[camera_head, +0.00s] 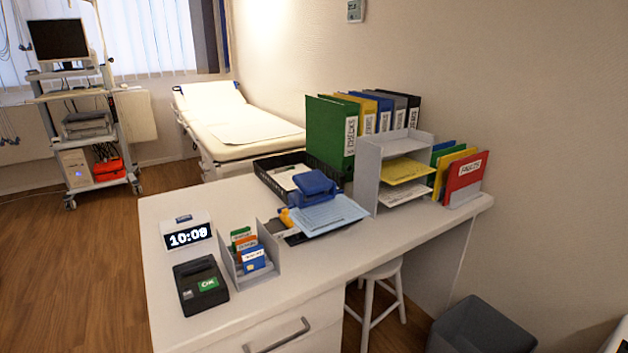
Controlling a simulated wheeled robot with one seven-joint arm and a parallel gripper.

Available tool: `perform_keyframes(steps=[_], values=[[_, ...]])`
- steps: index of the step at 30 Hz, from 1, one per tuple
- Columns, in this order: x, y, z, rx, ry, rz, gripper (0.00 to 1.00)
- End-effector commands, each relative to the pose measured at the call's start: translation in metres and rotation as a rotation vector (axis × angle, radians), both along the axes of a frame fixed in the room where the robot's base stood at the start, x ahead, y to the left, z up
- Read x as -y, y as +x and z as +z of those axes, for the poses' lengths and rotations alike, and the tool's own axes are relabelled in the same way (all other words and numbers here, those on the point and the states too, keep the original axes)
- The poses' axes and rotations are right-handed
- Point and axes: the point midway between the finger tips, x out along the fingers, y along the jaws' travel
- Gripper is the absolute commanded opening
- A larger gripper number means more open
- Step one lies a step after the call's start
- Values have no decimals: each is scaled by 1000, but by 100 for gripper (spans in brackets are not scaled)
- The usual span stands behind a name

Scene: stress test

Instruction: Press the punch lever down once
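A blue hole punch (313,185) stands on the white desk (170,265), toward its back edge. Its broad blue lever is on top and looks raised, though the gap under it is hard to make out. Light blue printed sheets (332,214) lie in front of the punch, their back edge at or under it; I cannot tell how far in they reach. My gripper is not in view, and nothing touches the lever.
A black tray (268,178) is behind the punch, and a grey shelf rack (365,175) is to its right. Binders (330,130) stand behind. A card holder (228,268), clock (187,232) and card terminal (200,285) occupy the front left. A stool (380,274) is below.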

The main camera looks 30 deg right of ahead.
Motion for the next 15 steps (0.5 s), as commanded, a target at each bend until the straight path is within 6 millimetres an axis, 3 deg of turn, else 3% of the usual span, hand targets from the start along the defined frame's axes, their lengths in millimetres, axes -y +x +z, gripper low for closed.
perform_keyframes(steps=[9, 15], values=[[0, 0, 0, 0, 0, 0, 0], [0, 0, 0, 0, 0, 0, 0]])
